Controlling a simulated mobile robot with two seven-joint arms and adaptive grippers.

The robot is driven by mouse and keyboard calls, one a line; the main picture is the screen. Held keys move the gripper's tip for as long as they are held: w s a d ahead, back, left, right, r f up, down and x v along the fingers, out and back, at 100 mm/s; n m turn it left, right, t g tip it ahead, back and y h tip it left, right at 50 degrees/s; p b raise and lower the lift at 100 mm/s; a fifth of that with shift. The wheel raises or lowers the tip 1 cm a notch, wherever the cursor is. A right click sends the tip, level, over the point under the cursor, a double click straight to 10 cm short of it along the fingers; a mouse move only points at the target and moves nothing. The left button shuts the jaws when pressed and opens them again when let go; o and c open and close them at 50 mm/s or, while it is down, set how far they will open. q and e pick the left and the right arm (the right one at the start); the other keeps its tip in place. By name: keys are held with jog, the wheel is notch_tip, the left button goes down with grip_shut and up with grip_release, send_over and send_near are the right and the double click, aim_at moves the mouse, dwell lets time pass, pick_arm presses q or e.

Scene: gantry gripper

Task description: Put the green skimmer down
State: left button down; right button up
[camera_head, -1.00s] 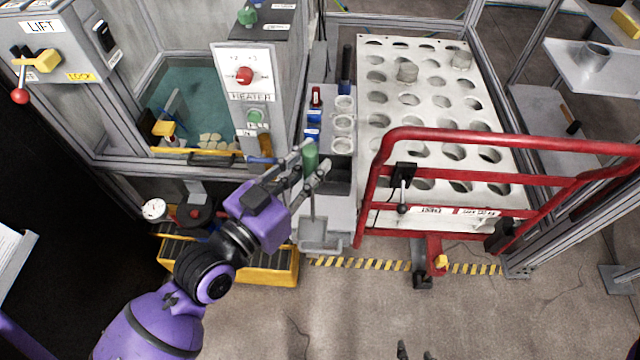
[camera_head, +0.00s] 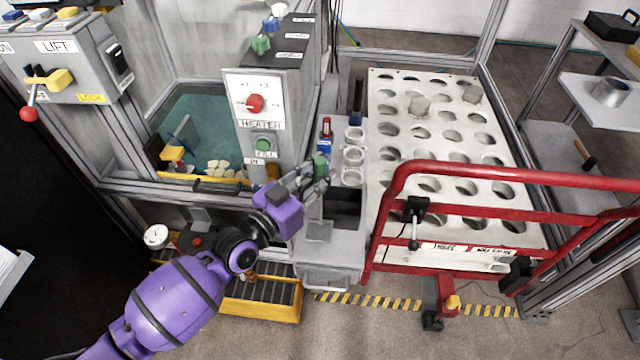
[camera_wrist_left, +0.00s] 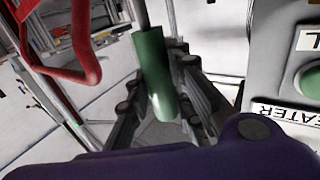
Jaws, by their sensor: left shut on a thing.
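My left gripper (camera_head: 318,182) is shut on the green handle of the green skimmer (camera_head: 320,165). The handle stands roughly upright between the fingers. The skimmer's grey flat pan (camera_head: 319,231) hangs below, in front of the dark open bin of the grey side stand; I cannot tell whether it touches anything. In the left wrist view the green handle (camera_wrist_left: 155,75) sits between the two fingers, with a grey shaft running on from it. My right gripper is not in view.
The grey stand holds white ring holders (camera_head: 353,155) and a dark bin (camera_head: 343,203). The heater panel (camera_head: 254,104) is close at the left. A red railing (camera_head: 480,172) and a white perforated rack (camera_head: 425,110) are at the right. A yellow-framed roller tray (camera_head: 262,306) lies below.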

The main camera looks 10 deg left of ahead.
aim_at(320, 203)
pick_arm(q)
notch_tip(320, 203, down, 3)
jog(key=shift+r, duration=0.1)
jog(key=shift+f+b, duration=0.25)
jog(key=shift+b, duration=0.1)
jog(key=c, duration=1.6)
grip_release()
jog(key=shift+o, duration=0.2)
jog(key=shift+r, duration=0.1)
